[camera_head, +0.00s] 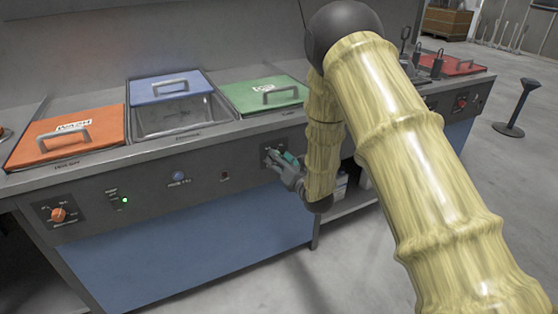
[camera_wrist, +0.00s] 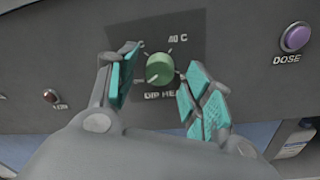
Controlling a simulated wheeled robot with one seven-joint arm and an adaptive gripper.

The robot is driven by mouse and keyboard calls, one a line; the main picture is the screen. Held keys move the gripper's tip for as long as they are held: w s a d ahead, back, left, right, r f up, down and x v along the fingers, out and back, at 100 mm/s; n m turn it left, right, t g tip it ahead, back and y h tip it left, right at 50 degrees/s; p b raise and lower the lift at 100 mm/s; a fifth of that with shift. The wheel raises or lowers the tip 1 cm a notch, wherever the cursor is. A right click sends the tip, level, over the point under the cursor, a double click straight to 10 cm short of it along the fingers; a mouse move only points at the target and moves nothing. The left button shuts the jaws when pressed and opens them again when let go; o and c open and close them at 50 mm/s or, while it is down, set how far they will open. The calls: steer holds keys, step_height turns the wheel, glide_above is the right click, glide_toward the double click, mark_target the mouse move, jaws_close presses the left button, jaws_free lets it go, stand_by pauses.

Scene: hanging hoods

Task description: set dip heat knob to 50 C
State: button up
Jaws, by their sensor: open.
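The dip heat knob (camera_wrist: 160,68) is a round green knob on a dark square plate, with "DIP HEAT" partly covered below it and "40 C" readable above right. Its other scale labels are hidden or too small to read. My gripper (camera_wrist: 155,85) is open, with one teal-padded finger left of the knob and the other to its right and below. No clear contact with the knob shows. In the head view my gripper (camera_head: 281,160) is at the front panel, under the green-lidded tank, and it mostly hides the knob.
A purple DOSE button (camera_wrist: 295,37) is right of the knob, and a small dark red lamp (camera_wrist: 50,96) is left. An orange knob (camera_head: 58,214), a green light (camera_head: 125,200) and a blue button (camera_head: 179,175) sit along the panel. The counter holds orange (camera_head: 45,146), blue and green lids.

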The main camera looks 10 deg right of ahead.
steer(key=shift+w+a, duration=0.15)
steer(key=shift+w, duration=0.15)
steer(key=c, duration=1)
